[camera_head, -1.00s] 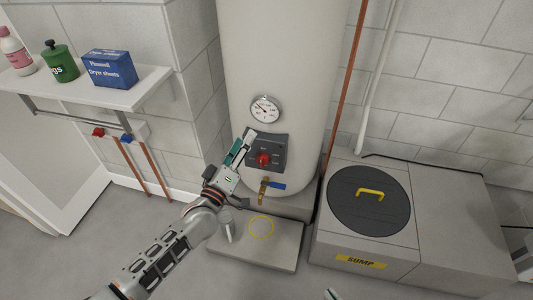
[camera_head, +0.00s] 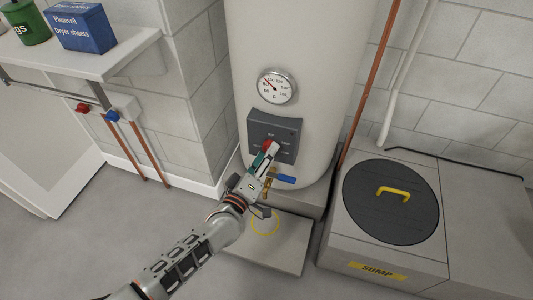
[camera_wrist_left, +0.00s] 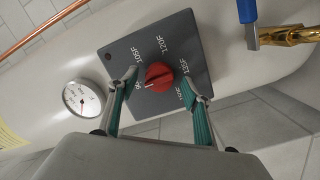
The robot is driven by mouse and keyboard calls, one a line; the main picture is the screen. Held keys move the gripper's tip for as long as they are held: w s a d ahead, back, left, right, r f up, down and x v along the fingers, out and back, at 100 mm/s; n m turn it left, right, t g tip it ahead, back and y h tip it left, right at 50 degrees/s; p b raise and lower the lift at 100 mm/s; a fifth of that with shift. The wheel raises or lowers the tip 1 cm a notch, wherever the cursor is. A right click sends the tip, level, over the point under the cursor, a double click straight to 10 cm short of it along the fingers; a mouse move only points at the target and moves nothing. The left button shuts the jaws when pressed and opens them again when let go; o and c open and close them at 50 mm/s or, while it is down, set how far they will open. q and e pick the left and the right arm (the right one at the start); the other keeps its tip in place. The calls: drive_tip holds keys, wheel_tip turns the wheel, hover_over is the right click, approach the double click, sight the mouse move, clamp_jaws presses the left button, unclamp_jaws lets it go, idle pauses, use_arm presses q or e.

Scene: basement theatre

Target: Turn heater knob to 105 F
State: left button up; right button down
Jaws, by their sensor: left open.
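The red heater knob (camera_head: 270,147) sits on a dark grey control panel (camera_head: 288,126) low on the white water heater. My left gripper (camera_head: 264,158) is at the knob and partly covers it in the head view. In the left wrist view, the red knob (camera_wrist_left: 158,77) lies between the two open fingertips, with a small gap on each side. The knob's white mark points left, towards a label partly hidden by a finger. The 105F label (camera_wrist_left: 135,55) is just clockwise of that mark, and 120F is further round. My right gripper is not in view.
A round gauge (camera_head: 276,86) is above the panel. A brass valve with a blue lever (camera_head: 284,178) is just below it, near my gripper. A sump box with a dark lid (camera_head: 392,201) stands at right. A shelf (camera_head: 110,62) is at upper left.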

use_arm(q)
drive_tip(key=shift+w+d, duration=0.15)
drive_tip(key=shift+w, duration=0.2)
drive_tip(key=c, duration=1.1)
drive_tip(key=shift+c, duration=0.2)
drive_tip(key=shift+r, duration=0.1)
